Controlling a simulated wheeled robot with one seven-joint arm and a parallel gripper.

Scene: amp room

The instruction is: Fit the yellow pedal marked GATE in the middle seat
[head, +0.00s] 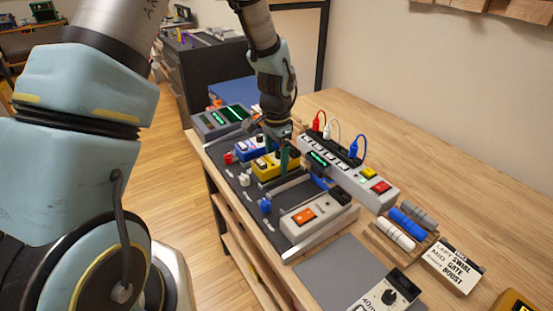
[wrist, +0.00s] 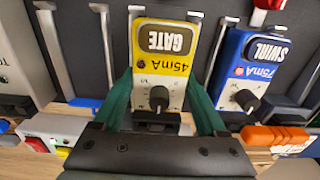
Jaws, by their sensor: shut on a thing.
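The yellow pedal marked GATE (head: 264,173) is between the green fingers of my gripper (head: 284,158), which is shut on its sides. In the wrist view the GATE pedal (wrist: 158,68) appears upside down, with its 45mA label and black knob clear. It is over the middle of the dark pedalboard (head: 243,181), between metal rails (wrist: 98,55) that run along both sides. It looks roughly level and lined up with them. I cannot tell whether its underside touches the board.
The blue SWIRL pedal (wrist: 262,75) stands on one side of GATE. A grey unit with an orange switch (head: 304,216) is on the other. A power strip (head: 346,171) with plugged cables lies behind. A 40mA pedal (head: 388,291) and order card (head: 455,264) are at front right.

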